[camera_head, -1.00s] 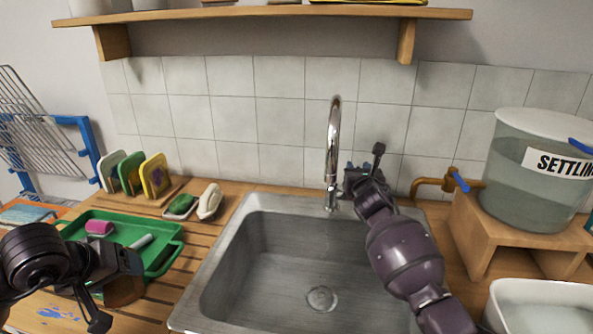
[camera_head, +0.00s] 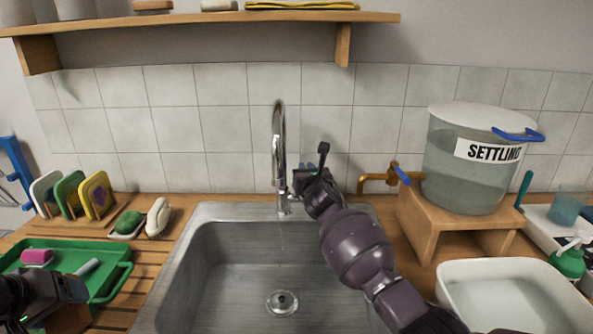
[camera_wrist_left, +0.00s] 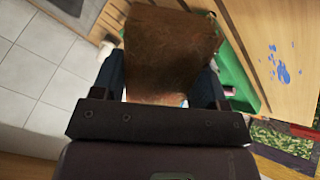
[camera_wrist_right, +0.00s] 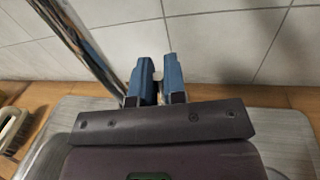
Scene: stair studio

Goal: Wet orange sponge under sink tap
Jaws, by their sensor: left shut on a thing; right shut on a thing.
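A brown-orange block, which looks like the sponge (camera_wrist_left: 170,50), is held between the fingers of my left gripper (camera_wrist_left: 168,85). In the head view the sponge (camera_head: 68,319) shows at the lower left, beside the sink, partly hidden by the gripper. The chrome tap (camera_head: 279,140) arches over the steel sink (camera_head: 235,290). A faint thin line, perhaps water, hangs below its spout. My right gripper (camera_wrist_right: 158,80) is shut on a small pale knob, apparently the tap's lever (camera_wrist_right: 158,76), which is mostly hidden by the fingers.
A green tray (camera_head: 110,283) with a pink piece stands left of the sink. Scrub pads (camera_head: 70,196) and brushes (camera_head: 158,217) sit behind it. A brass tap (camera_head: 378,180), the SETTLING bucket (camera_head: 465,185) and a white basin (camera_head: 470,268) are at the right. The sink bowl is clear.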

